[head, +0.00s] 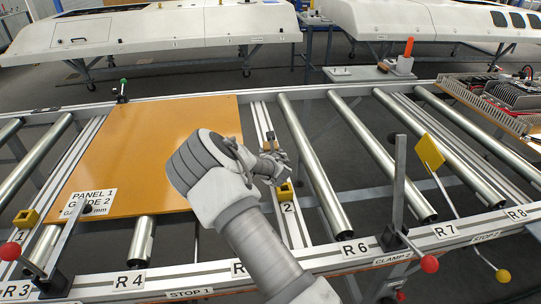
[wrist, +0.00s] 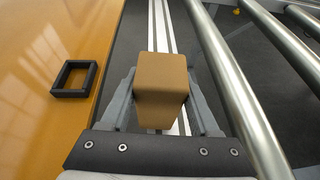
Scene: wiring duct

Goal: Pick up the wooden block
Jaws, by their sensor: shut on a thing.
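The wooden block (wrist: 162,78) is plain brown and sits between the two grey fingers of my gripper (wrist: 164,100) in the wrist view. The fingers press on its left and right sides. In the head view my gripper (head: 271,152) is beside the right edge of the orange panel, over the slotted rails, and the block shows as a small brown piece (head: 270,136) at the fingertips. I cannot tell whether the block touches anything beneath it.
The orange panel (head: 150,140) lies left on the rollers, with a black square frame (wrist: 75,78) on it. Bare steel rollers (head: 315,165) and gaps lie to the right.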

